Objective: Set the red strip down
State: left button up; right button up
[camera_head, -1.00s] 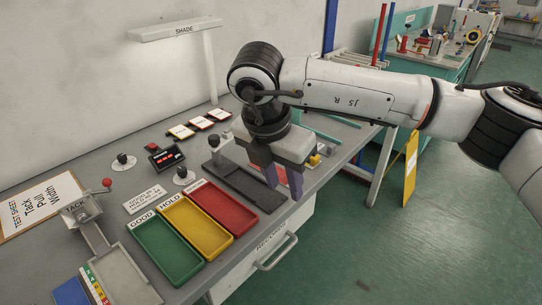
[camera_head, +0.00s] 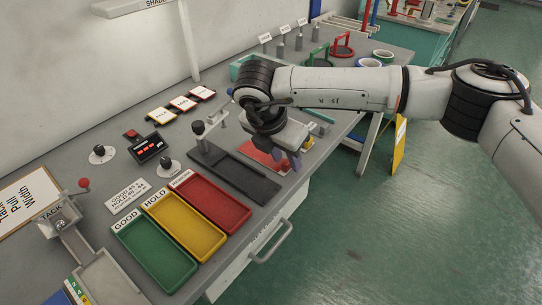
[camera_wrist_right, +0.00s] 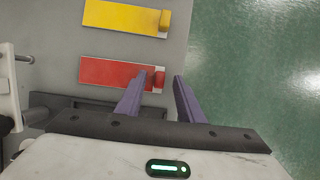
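The red strip (camera_head: 262,157) lies flat on the bench just beyond the black fixture (camera_head: 234,174), partly hidden by my right gripper in the head view. In the right wrist view the red strip (camera_wrist_right: 108,72) has a small red block at its right end. My right gripper (camera_head: 288,163) points down over that end. In the right wrist view its two purple fingers (camera_wrist_right: 160,76) are apart, with the end block showing between their tips. Whether a finger touches the block, I cannot tell. My left gripper is not in view.
A yellow strip (camera_wrist_right: 120,17) lies parallel to the red one. Green (camera_head: 155,250), yellow (camera_head: 186,226) and red (camera_head: 214,203) trays stand nearer. The bench's front edge is close to the gripper, with the floor beyond.

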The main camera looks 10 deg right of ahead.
jog(key=shift+w+d+f, duration=0.1)
jog(key=shift+f, duration=0.15)
grip_shut()
